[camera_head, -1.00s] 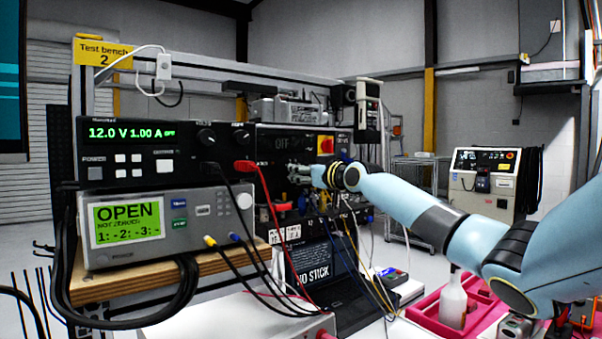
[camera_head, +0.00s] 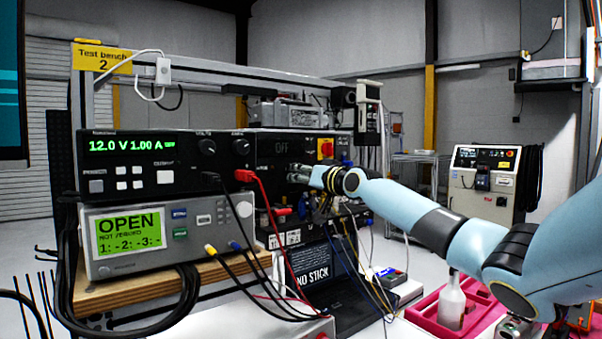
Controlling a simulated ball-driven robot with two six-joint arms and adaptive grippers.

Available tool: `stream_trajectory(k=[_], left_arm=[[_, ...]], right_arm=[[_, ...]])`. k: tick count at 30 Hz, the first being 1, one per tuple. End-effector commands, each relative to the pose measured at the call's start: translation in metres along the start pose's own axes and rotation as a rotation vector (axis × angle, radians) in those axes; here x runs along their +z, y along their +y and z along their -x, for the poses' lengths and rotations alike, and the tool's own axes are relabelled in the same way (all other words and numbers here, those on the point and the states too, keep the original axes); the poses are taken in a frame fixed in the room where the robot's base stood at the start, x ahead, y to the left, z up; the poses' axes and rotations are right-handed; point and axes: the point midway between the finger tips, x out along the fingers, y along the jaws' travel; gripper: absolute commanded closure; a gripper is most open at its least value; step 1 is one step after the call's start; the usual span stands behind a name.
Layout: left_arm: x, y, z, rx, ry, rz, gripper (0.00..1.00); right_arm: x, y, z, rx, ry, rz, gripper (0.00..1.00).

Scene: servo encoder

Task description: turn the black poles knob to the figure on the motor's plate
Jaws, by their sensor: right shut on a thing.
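My left gripper is not in view.
A power supply (camera_head: 130,160) reading 12.0 V 1.00 A sits on a grey meter (camera_head: 150,262) showing OPEN, left of the gripper. Red and black leads hang in front. A dark laptop (camera_head: 308,268) stands below, a pink tray (camera_head: 425,312) at lower right.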

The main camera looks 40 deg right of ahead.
Motion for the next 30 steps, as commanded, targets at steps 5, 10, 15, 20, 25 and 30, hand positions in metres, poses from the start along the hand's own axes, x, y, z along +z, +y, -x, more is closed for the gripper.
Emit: stream_trajectory(k=[5, 10, 15, 20, 25, 30], left_arm=[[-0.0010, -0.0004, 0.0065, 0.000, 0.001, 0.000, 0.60], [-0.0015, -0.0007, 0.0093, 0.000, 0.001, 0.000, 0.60], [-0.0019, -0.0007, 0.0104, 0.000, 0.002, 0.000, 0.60], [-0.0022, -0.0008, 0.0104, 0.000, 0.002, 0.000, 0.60], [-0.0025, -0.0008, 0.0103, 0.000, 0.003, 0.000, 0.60], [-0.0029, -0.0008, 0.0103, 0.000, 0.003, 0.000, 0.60]], right_arm=[[0.0005, 0.0000, 0.0001, 0.002, -0.003, -0.102, 1.00], [0.0009, 0.0002, 0.0001, 0.002, -0.003, -0.167, 1.00], [0.0013, 0.0004, 0.0001, 0.002, -0.003, -0.197, 1.00], [0.0016, 0.0004, 0.0001, 0.002, -0.003, -0.204, 1.00], [0.0018, 0.0005, 0.0002, 0.002, -0.003, -0.204, 1.00], [0.0018, 0.0005, 0.0002, 0.002, -0.003, -0.203, 0.65]])
